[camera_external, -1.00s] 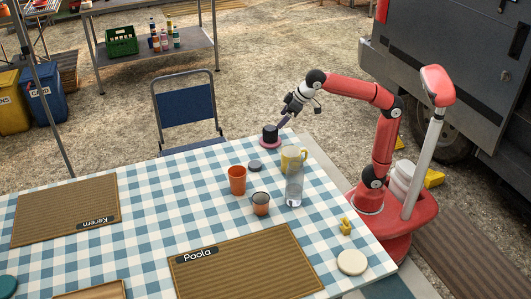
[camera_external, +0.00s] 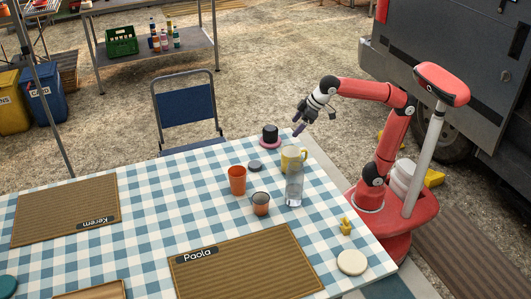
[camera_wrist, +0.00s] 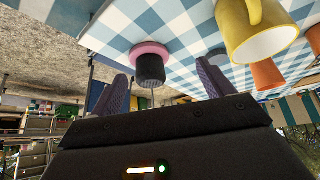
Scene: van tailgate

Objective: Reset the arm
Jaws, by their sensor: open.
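My gripper (camera_external: 316,122) is open and empty. It hangs in the air just past the far right edge of the checked table (camera_external: 150,216), with my red arm bent above my base. In the wrist view its two purple fingers (camera_wrist: 165,90) stand apart with nothing held between them. A black cup-like item (camera_external: 269,132) on a pink saucer (camera_external: 269,143) stands at the table's far corner, left of my gripper and apart from it. The black item also shows beyond my fingers in the wrist view (camera_wrist: 150,70).
A blue chair (camera_external: 187,105) stands behind the table. The dark van (camera_external: 450,70) is behind my arm at the right.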

